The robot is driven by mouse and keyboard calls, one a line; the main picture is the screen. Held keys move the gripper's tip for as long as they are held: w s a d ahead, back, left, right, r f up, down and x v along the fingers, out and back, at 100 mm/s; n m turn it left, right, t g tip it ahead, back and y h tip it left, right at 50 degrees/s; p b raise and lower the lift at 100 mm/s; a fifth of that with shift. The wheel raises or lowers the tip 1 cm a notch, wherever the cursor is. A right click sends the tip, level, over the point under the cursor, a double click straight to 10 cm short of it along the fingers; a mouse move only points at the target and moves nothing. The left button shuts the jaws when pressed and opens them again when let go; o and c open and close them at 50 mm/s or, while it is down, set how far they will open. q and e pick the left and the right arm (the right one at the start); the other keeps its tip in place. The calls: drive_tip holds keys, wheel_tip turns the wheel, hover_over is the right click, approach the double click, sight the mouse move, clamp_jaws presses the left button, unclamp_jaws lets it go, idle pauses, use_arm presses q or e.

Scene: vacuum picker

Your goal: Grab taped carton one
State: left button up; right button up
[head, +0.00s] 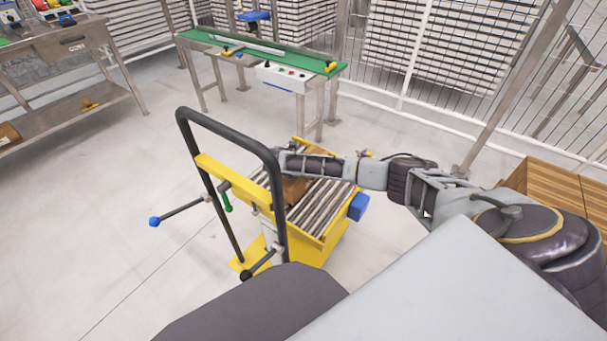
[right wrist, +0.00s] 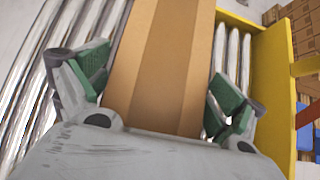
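A brown taped carton (head: 294,190) lies on the metal rollers of the yellow roller cart (head: 318,245), partly hidden under my right arm in the head view. In the right wrist view the carton (right wrist: 160,65) runs up the middle, with a tape strip along its length. My right gripper (right wrist: 160,82) is open, with one green-padded finger on each side of the carton. A small gap shows between each finger and the carton side. In the head view the right gripper (head: 288,163) is over the carton, its fingers hard to make out. My left gripper is not in view.
The cart's black push handle (head: 272,165) rises close to my right gripper. A yellow side wall (right wrist: 272,80) edges the rollers. A green-topped table (head: 265,52) stands behind, and wooden boxes (head: 545,185) are at right. Open floor lies to the left.

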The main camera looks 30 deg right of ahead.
drive_tip(key=c, duration=1.1)
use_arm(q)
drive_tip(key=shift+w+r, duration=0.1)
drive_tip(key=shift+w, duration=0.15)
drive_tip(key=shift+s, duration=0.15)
use_arm(e)
drive_tip(key=shift+r, duration=0.15)
drive_tip(key=shift+r, duration=0.55)
wheel_tip(320, 180, up, 7)
drive_tip(key=p, duration=0.2)
drive_tip(key=shift+w+f+p, duration=0.1)
drive_tip(key=shift+p, duration=0.25)
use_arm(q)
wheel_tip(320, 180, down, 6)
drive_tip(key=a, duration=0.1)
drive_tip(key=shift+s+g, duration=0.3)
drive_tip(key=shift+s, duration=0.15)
use_arm(e)
drive_tip(key=shift+r, duration=0.95)
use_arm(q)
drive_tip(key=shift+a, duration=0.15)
